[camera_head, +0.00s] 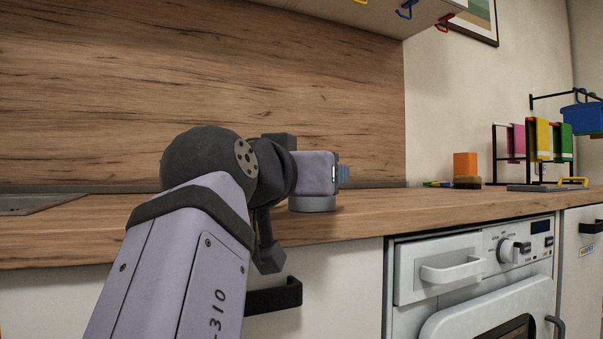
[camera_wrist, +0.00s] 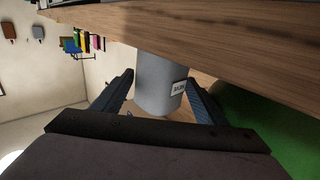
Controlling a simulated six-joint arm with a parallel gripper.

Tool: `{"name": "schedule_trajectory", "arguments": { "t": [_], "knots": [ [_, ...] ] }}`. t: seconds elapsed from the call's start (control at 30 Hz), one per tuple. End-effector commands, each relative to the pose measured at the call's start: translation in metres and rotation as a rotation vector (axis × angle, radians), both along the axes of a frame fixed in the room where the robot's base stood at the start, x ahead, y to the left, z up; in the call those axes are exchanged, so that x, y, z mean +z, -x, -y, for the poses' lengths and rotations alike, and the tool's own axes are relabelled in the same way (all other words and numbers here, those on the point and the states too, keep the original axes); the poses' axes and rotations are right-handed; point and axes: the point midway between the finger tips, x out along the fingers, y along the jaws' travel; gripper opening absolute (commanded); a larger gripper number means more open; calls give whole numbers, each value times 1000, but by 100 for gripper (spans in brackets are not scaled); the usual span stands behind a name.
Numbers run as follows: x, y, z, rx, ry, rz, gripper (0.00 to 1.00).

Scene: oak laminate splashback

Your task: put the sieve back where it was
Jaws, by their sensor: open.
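I cannot make out a sieve in either view. My gripper (camera_wrist: 160,78) is open in the wrist view, with one dark blue finger on each side of a grey cylindrical container (camera_wrist: 155,82). The container has a small white label, whose text is too small to read. I cannot tell whether the fingers touch it. In the head view my wrist hides most of the container, and its grey lower part (camera_head: 312,204) shows standing on the counter. My gripper (camera_head: 343,174) points right there, low over the worktop, its fingers mostly hidden.
Coloured hooks (camera_head: 405,10) hang under the cabinet above. The wooden counter (camera_head: 410,208) holds an orange block (camera_head: 465,164) and a black rack (camera_head: 537,125) with coloured boards at right. A blue container (camera_head: 583,118) hangs there. The oven (camera_head: 480,270) is below. Counter between is clear.

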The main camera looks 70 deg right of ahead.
Motion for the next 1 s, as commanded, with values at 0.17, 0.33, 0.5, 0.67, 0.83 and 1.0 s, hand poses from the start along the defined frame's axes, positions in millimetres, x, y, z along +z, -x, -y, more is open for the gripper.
{"name": "schedule_trajectory", "arguments": {
  "t": [0.17, 0.33, 0.5, 0.67, 0.83, 1.0],
  "knots": [
    [-3, -2, -22, 6, 5, 1, 66],
    [-3, -3, -44, 8, 4, 1, 66],
    [-1, -3, -59, 7, 2, -1, 66],
    [-1, -2, -69, 5, 2, -2, 66],
    [-1, -1, -74, 2, 1, 1, 66],
    [0, 0, -75, 1, 2, 1, 66]
  ]
}}
